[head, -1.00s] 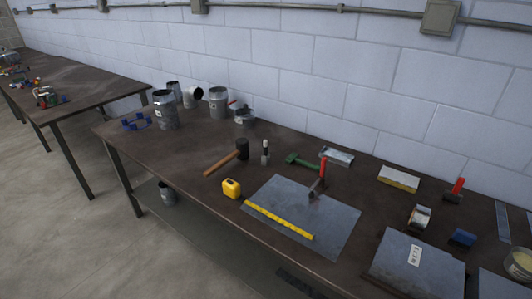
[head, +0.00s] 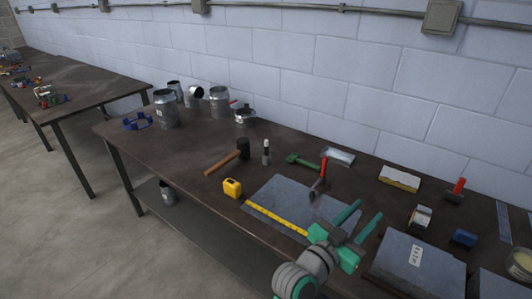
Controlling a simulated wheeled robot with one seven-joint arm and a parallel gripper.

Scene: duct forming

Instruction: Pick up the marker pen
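A small upright item with a pale top and dark lower part (head: 266,152) stands on the dark bench, right of the mallet. It looks like the marker pen, though it is small in the head view. My gripper (head: 369,211) is at the lower right, over the right part of the metal sheet, well apart from the pen. Its two green fingers are spread with nothing visible between them.
A black-headed mallet (head: 241,150) lies left of the pen, and a green tool (head: 304,161) right of it. A yellow tape measure (head: 232,188) lies by the metal sheet (head: 284,190), where a red-handled tool (head: 321,178) stands. Metal duct pieces (head: 219,101) stand behind.

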